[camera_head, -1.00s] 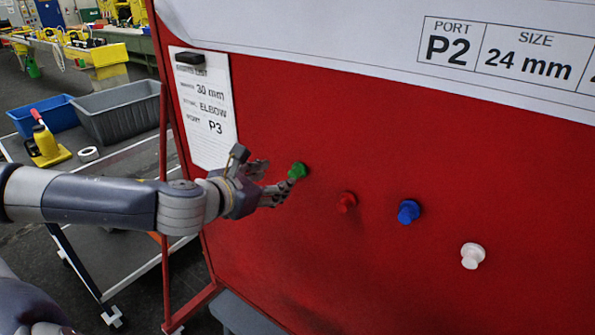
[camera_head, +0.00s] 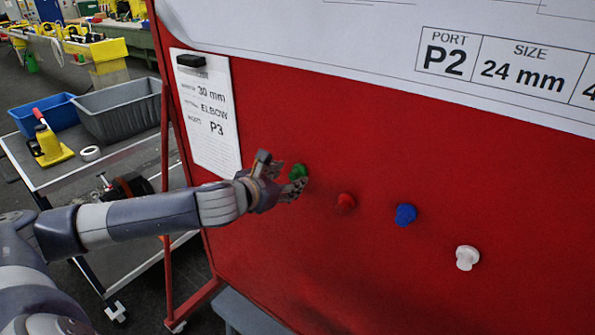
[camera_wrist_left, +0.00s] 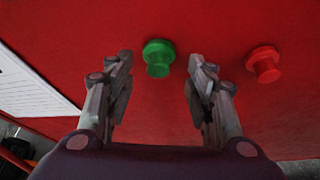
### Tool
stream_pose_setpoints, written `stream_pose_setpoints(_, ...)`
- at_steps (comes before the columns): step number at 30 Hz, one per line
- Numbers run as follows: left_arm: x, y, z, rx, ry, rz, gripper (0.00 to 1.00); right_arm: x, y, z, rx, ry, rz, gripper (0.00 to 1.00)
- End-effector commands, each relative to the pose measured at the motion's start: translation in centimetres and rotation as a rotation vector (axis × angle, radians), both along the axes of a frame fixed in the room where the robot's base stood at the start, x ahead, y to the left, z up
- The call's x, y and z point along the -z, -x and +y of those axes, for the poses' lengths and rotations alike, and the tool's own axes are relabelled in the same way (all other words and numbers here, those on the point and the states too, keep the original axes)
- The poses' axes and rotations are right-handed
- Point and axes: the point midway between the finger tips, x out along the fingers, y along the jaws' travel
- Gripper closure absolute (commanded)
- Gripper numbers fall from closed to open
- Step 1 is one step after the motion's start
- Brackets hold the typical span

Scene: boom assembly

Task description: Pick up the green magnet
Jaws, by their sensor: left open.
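The green magnet (camera_head: 298,171) is stuck on the red board (camera_head: 330,260), leftmost in a slanting row of magnets. My left gripper (camera_head: 292,178) is in front of the board beside the green magnet and partly overlaps it in the head view. In the left wrist view, the green magnet (camera_wrist_left: 158,57) lies just beyond the fingertips of the left gripper (camera_wrist_left: 158,75), in line with the gap between them. The fingers are apart and nothing is between them. Whether a finger touches the magnet cannot be told. My right gripper is not in view.
A red magnet (camera_head: 346,202), a blue magnet (camera_head: 405,214) and a white magnet (camera_head: 467,257) sit to the right on the board. A paper list (camera_head: 207,125) hangs at the board's left. A cart (camera_head: 50,178) with bins stands left of the board.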

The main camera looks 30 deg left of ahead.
Motion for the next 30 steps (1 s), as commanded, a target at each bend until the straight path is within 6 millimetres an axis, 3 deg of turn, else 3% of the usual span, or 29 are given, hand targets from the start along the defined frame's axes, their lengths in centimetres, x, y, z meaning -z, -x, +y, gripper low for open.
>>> stream_pose_setpoints(7, 1.0, -2.5, 0.3, 0.000, 0.004, -0.001, 0.50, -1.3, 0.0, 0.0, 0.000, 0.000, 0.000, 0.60)
stream_pose_setpoints(17, 1.4, -3.1, 0.4, 0.001, 0.000, 0.000, 0.50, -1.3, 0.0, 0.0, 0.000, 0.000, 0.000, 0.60)
stream_pose_setpoints(18, 1.4, -3.0, 0.4, 0.001, 0.000, 0.000, 0.53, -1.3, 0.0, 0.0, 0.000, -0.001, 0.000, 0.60)
stream_pose_setpoints(24, 1.4, -3.0, 0.4, 0.001, 0.000, 0.000, 0.98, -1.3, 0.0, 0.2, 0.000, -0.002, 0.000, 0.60)
stream_pose_setpoints(30, 1.4, -3.0, 0.4, 0.000, 0.001, -0.001, 1.00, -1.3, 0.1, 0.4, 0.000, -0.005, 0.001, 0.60)
